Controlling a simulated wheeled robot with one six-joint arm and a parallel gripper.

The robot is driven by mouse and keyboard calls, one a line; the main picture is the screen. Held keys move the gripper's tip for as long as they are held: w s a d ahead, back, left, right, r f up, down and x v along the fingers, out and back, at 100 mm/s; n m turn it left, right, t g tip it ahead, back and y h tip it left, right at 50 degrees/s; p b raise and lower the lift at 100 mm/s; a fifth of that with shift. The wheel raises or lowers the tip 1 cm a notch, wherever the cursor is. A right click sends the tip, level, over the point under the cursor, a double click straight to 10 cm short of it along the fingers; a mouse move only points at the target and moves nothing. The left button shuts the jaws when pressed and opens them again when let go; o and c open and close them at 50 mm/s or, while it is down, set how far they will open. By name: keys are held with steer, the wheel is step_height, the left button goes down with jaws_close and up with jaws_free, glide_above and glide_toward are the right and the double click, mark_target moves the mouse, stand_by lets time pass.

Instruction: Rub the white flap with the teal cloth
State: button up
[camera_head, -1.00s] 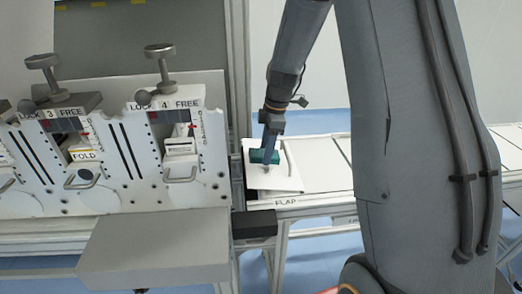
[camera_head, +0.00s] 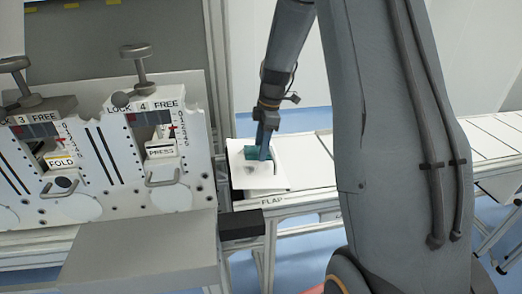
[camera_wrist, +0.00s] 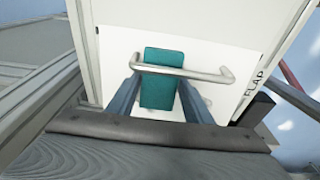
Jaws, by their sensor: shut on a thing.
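The white flap (camera_head: 244,182) is a pale panel at the near end of the conveyor table, right of the white machine. It also shows in the wrist view (camera_wrist: 118,50), with a bent silver handle (camera_wrist: 205,76) above it. A dark smudge (camera_head: 252,168) lies on the flap in the head view. My gripper (camera_head: 264,154) is over the flap, shut on the teal cloth (camera_head: 250,154). Whether the cloth touches the flap is unclear.
The machine front (camera_head: 110,160) stands at left, with knobs, handles and labelled stations. A grey ledge (camera_head: 140,245) juts out below it. A dark block (camera_head: 242,225) sits by the table corner, near the FLAP label. The white table (camera_head: 315,175) to the right looks clear.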

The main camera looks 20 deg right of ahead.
mark_target(237, 154)
steer(key=shift+w+f, duration=0.1)
steer(key=shift+w, duration=0.1)
steer(key=shift+w+a+r+p, duration=0.2)
steer(key=shift+w+a+r, duration=0.05)
steer(key=shift+a, duration=0.95)
steer(key=shift+w+a+r+p, duration=0.2)
steer(key=shift+w+a+r, duration=0.1)
steer(key=shift+a, duration=0.9)
steer(key=shift+w+a+r+p, duration=0.2)
steer(key=shift+a+r, duration=0.05)
steer(key=shift+a, duration=0.95)
step_height(237, 154, up, 6)
steer(key=d+p, duration=0.1)
steer(key=p, duration=0.2)
steer(key=shift+s+r, duration=0.1)
steer(key=r+p, duration=0.2)
steer(key=shift+d+r, duration=0.3)
steer(key=shift+r, duration=0.1)
steer(key=shift+s, duration=0.1)
